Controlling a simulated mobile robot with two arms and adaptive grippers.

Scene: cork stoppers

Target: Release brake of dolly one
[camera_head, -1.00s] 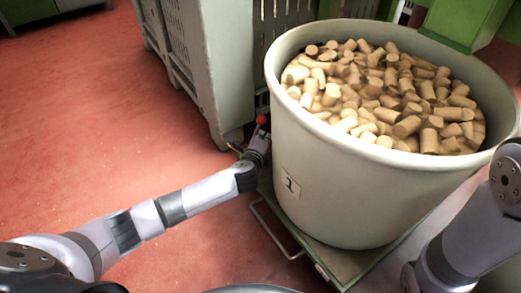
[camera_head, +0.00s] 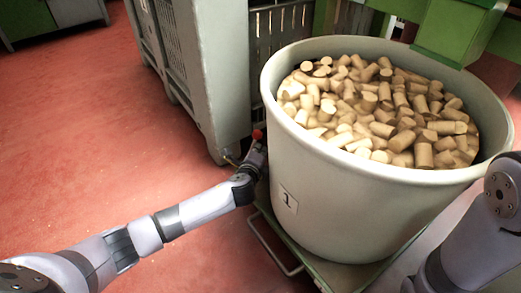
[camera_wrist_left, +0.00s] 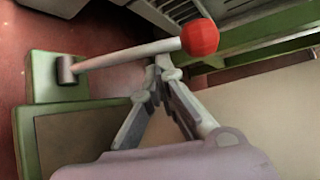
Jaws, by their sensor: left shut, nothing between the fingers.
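The dolly (camera_head: 277,240) is a low green frame with a metal loop handle, under a large cream tub (camera_head: 345,215) marked 1. Its brake lever ends in a red ball (camera_head: 257,134). In the left wrist view the grey lever rod (camera_wrist_left: 130,54) runs from a pivot on a green block (camera_wrist_left: 45,88) to the red ball (camera_wrist_left: 199,37). My left gripper (camera_head: 257,148) is beside the tub, just below the ball. In the left wrist view its fingertips (camera_wrist_left: 160,68) are together and empty, close by the rod; I cannot tell if they touch it. My right gripper is out of view.
The tub is full of cork stoppers (camera_head: 385,110). A grey slatted crate (camera_head: 215,75) stands close behind my left gripper, leaving a narrow gap beside the tub. Green machinery (camera_head: 460,35) is behind the tub. Red floor (camera_head: 90,130) at left is clear.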

